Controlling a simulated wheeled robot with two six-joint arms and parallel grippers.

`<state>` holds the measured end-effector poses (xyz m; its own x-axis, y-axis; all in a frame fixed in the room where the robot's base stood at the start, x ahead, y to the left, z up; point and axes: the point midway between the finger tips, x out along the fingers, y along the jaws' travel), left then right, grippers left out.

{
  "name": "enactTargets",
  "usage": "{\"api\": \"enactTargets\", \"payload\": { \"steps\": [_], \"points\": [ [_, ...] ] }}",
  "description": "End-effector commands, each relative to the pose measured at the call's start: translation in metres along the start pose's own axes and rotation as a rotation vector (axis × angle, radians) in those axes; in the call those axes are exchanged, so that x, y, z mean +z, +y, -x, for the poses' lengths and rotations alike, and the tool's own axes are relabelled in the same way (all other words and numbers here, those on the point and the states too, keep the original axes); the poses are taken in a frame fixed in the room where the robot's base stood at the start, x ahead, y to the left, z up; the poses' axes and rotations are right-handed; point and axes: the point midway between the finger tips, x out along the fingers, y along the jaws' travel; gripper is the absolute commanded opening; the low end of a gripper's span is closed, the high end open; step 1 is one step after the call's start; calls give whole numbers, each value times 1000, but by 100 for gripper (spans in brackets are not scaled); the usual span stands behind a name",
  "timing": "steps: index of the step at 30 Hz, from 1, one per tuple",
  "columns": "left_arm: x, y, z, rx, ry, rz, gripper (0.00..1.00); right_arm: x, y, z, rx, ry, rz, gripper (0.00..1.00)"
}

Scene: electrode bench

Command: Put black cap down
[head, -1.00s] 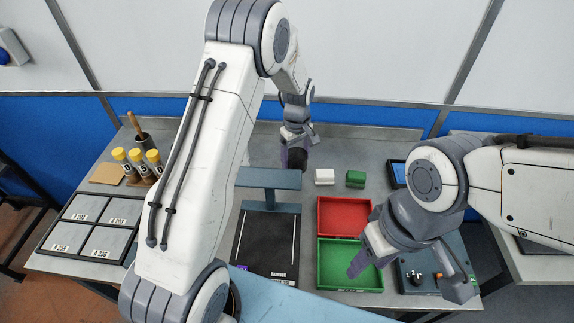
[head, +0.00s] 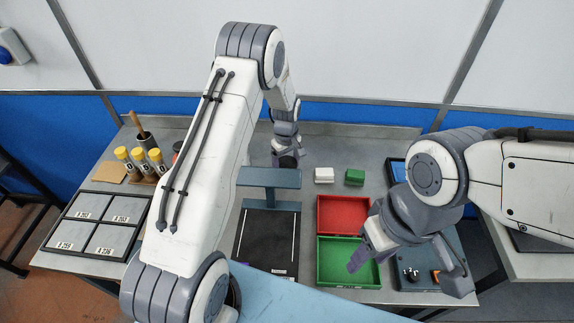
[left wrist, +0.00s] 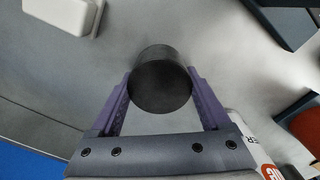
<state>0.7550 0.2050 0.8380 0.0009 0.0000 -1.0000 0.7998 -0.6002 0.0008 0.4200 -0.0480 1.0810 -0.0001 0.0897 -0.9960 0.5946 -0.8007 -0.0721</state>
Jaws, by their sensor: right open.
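The black cap (left wrist: 160,80) is a short dark cylinder between the two purple fingers of my left gripper (left wrist: 160,92) in the left wrist view. Both fingers touch its sides. In the head view my left gripper (head: 287,150) is at the back of the bench, left of the white block, with the cap (head: 287,162) showing dark at its tip. I cannot tell whether the cap touches the bench top. My right gripper (head: 366,250) is open and empty over the green tray.
A red tray (head: 342,200) and a green tray (head: 322,274) stand right of centre. A white block (head: 324,175) and a green block (head: 355,176) lie behind them. A blue-grey stand (head: 269,178) is just in front of my left gripper. Yellow-capped tubes (head: 140,160) stand left.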

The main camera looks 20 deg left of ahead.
Motion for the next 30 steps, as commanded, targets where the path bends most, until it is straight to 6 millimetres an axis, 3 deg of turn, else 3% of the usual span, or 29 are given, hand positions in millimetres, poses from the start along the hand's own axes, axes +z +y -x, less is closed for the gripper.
{"api": "enactTargets", "payload": {
  "steps": [2, 13, 24, 30],
  "points": [
    [0, 0, 0, 0, 0, 0, 100, 0, 0, 0, 0, 0, 0, 50],
    [-1, 1, 11, 3, 3, 0, 100, 0, 0, -1, 0, 0, 0, 50],
    [-1, 1, 87, 4, 3, 0, 100, 1, 1, -16, 0, 0, 0, 50],
    [0, 0, 115, 2, 1, 0, 100, 1, 1, -19, 0, 0, 0, 50]
  ]
}}
